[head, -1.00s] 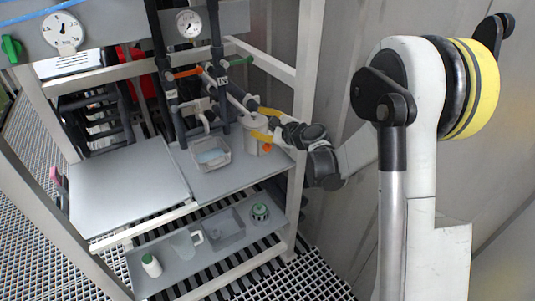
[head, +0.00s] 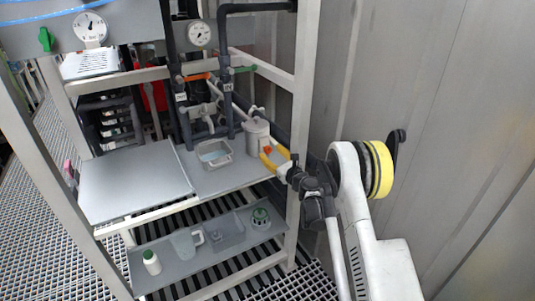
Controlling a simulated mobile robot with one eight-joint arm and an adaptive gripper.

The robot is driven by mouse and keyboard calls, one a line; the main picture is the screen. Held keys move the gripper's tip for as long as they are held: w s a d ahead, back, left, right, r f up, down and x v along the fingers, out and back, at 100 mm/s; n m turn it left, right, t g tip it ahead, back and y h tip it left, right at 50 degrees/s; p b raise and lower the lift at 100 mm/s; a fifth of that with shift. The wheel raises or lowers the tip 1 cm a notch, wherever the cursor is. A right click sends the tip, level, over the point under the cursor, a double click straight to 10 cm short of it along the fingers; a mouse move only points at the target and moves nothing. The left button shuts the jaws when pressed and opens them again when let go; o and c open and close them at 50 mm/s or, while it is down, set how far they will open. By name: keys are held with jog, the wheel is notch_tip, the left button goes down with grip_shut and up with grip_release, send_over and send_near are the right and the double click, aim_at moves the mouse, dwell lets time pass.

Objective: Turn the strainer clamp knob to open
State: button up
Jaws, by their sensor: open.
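The strainer is most likely the grey cylindrical vessel (head: 256,131) with a lid, standing at the right end of the upper shelf. A small orange-red knob (head: 267,149) shows on its front right side. My gripper (head: 268,151) has yellow fingers and comes in from the right. The fingers are apart, one to the upper right of the knob and one below it. The knob appears between them. I cannot tell whether either finger touches it. The clamp itself is too small to make out.
A grey metal basin (head: 214,153) stands left of the vessel. Dark pipes (head: 184,120) with orange and green valve handles rise behind. A frame post (head: 303,110) stands close to my arm. The lower shelf holds a jug (head: 184,244), a white bottle (head: 151,262) and a green-topped item (head: 261,218).

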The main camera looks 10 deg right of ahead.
aim_at(269, 151)
jog(key=shift+b+x, duration=0.35)
jog(key=shift+x, duration=1.25)
grip_shut()
